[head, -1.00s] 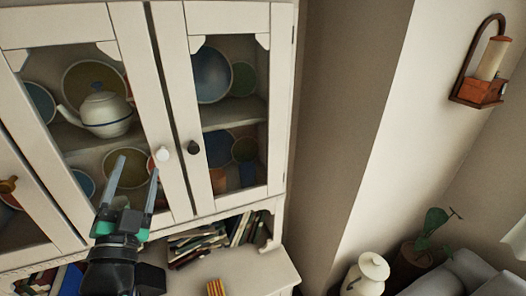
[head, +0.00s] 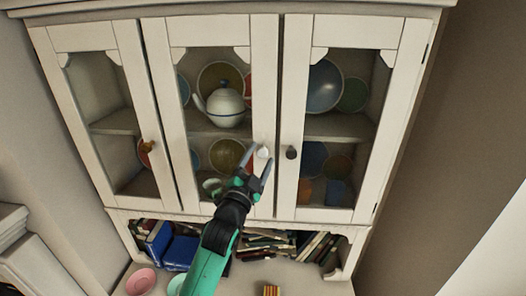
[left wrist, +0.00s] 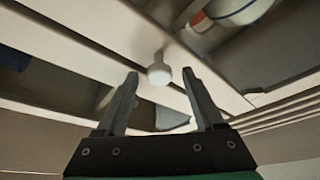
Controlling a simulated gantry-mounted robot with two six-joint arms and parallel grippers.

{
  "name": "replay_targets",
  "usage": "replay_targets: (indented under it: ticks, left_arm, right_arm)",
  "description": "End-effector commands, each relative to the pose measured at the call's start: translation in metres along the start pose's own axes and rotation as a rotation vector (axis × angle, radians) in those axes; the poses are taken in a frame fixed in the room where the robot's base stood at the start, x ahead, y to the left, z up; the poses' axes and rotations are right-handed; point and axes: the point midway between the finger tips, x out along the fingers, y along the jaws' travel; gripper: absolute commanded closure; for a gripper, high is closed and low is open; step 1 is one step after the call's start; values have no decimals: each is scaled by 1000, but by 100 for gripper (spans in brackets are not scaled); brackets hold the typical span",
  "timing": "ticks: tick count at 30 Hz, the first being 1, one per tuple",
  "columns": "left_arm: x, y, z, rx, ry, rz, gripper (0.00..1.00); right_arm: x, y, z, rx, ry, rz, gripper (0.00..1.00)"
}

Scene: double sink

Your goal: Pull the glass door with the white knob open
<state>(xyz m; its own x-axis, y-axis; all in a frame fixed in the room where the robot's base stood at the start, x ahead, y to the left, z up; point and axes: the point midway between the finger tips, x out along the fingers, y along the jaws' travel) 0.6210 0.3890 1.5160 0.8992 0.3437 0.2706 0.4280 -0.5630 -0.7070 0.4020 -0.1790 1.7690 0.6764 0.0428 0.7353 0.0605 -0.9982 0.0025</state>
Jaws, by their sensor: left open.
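The white knob (head: 263,152) sits on the right stile of the middle glass door (head: 160,110) of a cream cabinet. The door looks shut. My left gripper (head: 257,166) is open, with its fingers just at the knob in the head view. In the left wrist view the white knob (left wrist: 159,72) shows between and just beyond the two open fingertips (left wrist: 162,84). I cannot tell whether a finger touches it. My right gripper is in neither view.
A dark knob (head: 291,152) on the right door (head: 393,120) is close beside the white one. A brass knob (head: 147,146) is on the left door. A white teapot (head: 226,108) and plates stand behind the glass. Books (head: 180,252) fill the open shelf below.

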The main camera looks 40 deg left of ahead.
Motion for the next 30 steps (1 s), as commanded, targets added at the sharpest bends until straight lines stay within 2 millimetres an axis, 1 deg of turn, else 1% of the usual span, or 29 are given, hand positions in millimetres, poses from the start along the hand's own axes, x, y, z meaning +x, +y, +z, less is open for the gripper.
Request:
replay_targets:
  ticks: [1, 3, 6, 15, 17, 18, 20, 21, 23, 27, 30]
  left_arm:
    - [8, 0, 0, 1, -1, 0, 30]
    - [15, 0, 0, 1, -1, 0, 30]
    - [22, 0, 0, 0, 0, 0, 30]
    - [24, 0, 0, 0, 1, 0, 30]
    - [24, 0, 0, 0, 1, 0, 39]
    - [24, 0, 0, 0, 1, 0, 46]
    - [24, 0, 0, 0, 1, 0, 57]
    - [24, 0, 0, 0, 1, 0, 64]
    - [24, 0, 0, 0, 1, 0, 75]
    - [24, 0, 0, 0, 0, 0, 100]
    - [24, 0, 0, 0, 0, 0, 100]
  right_arm:
    - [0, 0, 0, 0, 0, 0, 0]
    - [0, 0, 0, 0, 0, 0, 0]
    - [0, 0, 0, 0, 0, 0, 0]
    - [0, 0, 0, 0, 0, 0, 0]
    - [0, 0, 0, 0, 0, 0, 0]
    - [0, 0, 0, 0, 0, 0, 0]
    - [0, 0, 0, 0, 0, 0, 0]
    - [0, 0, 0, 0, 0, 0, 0]
    - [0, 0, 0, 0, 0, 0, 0]
    - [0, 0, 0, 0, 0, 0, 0]
    - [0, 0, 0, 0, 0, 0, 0]
